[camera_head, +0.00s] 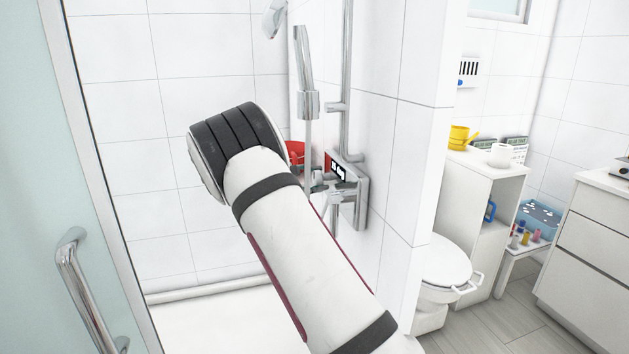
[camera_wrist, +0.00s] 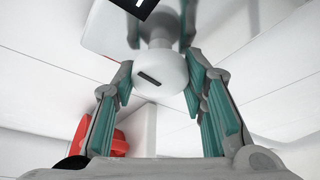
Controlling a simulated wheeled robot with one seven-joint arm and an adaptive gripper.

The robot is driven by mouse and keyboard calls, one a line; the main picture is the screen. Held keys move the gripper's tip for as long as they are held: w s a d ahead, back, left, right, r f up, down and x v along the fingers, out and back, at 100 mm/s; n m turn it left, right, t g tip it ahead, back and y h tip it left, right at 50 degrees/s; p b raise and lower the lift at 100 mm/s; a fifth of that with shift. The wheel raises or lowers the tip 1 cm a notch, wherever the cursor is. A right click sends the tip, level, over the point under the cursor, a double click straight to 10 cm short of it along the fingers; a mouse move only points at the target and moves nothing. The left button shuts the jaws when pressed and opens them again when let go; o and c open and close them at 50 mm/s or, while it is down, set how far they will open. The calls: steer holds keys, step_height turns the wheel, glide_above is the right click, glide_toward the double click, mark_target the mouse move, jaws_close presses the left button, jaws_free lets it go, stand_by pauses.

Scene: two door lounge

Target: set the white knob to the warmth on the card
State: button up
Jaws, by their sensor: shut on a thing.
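The white knob (camera_wrist: 170,70) shows in the wrist view, round, with a short dark line on its face that slopes slightly down to the right. My gripper (camera_wrist: 159,84) is around it, its teal-padded fingers shut on the knob's sides. A small white card (camera_head: 467,71) with black bars and a blue mark is on the wall above the toilet area. Its details are too small to read for sure.
A chrome shower fixture (camera_head: 361,205) with a red, black and white label is on the tiled wall beside my arm. A red object (camera_head: 296,152) is behind it. The glass door (camera_head: 38,160) with its handle (camera_head: 85,290) stands at left. The toilet (camera_head: 443,262) is at right.

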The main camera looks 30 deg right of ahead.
steer(key=m+h+b, duration=0.1)
steer(key=m+b, duration=0.1)
steer(key=m+t+b, duration=0.1)
steer(key=m+b, duration=0.1)
steer(key=shift+f+h+b, duration=0.2)
steer(key=shift+h+b, duration=0.1)
steer(key=shift+h, duration=0.1)
steer(key=m+b, duration=0.2)
steer(key=b, duration=0.1)
steer(key=m+h+b, duration=0.1)
steer(key=m+b, duration=0.1)
steer(key=b, duration=0.1)
steer(key=shift+f+h, duration=0.1)
steer(key=shift+h, duration=0.2)
steer(key=m+h+b, duration=0.1)
steer(key=m+b, duration=0.2)
steer(key=b, duration=0.1)
steer(key=m+h+b, duration=0.1)
steer(key=m+b, duration=0.2)
steer(key=b, duration=0.1)
steer(key=shift+g+b, duration=0.35)
steer(key=shift+g, duration=0.05)
steer(key=m+g+b, duration=0.1)
steer(key=m+b, duration=0.2)
steer(key=m+g+h+b, duration=0.1)
steer(key=m+b, duration=0.2)
steer(key=shift+r+b, duration=0.2)
steer(key=shift+b, duration=0.1)
steer(key=shift+g, duration=0.3)
